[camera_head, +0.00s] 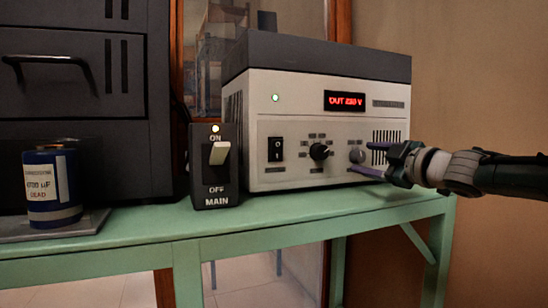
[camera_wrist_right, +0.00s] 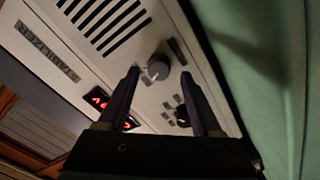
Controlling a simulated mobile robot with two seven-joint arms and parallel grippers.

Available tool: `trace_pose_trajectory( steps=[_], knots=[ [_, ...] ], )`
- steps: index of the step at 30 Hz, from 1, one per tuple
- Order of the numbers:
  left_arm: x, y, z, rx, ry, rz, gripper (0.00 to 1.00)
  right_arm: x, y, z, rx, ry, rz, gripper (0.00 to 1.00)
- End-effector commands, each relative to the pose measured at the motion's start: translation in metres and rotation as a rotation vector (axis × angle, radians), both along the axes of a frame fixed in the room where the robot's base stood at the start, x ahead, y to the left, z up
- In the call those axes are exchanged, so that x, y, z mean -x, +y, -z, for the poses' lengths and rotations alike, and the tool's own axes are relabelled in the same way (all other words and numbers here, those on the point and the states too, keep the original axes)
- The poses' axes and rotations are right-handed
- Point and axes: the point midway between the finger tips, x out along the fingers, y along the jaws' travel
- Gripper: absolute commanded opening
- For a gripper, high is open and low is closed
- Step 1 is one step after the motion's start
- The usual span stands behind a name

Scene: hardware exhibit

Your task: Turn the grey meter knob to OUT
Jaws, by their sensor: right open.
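The grey meter knob (camera_head: 357,155) is on the right of the stabilizer's front panel, below the red display (camera_head: 345,101), which reads "OUT 230 V". My right gripper (camera_head: 364,159) comes in from the right, open, with one finger above and one below the knob. In the right wrist view the grey knob (camera_wrist_right: 158,67) sits between the two fingertips of my right gripper (camera_wrist_right: 160,76), with a gap on each side. A light mark shows on the knob's face. I cannot tell its setting from the panel labels. My left gripper is not in view.
A black knob (camera_head: 319,151) and a black rocker switch (camera_head: 276,149) are left of the grey knob. A MAIN lever box (camera_head: 214,186), lever up toward ON, stands left of the stabilizer. A blue capacitor (camera_head: 52,188) is at far left. The green bench (camera_head: 300,213) is clear in front.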

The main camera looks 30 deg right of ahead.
Motion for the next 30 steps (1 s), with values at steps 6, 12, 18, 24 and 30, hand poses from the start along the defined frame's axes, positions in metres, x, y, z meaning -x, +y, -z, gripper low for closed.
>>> trace_pose_trajectory(
  steps=[6, 12, 18, 24, 30],
  knots=[
    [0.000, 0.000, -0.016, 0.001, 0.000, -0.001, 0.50, 0.021, 0.002, -0.003, 0.003, 0.005, -0.001, 0.66],
    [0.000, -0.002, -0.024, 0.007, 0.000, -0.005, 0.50, 0.042, 0.005, -0.002, 0.001, 0.004, -0.001, 0.66],
    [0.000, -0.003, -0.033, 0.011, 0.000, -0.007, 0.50, 0.065, 0.008, -0.002, 0.000, 0.004, -0.001, 0.66],
    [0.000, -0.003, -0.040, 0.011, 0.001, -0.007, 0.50, 0.083, 0.010, -0.001, -0.001, 0.003, -0.001, 0.66],
    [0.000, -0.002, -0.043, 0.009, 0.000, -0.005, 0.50, 0.092, 0.010, -0.002, 0.002, 0.001, 0.001, 0.66]
  ],
)
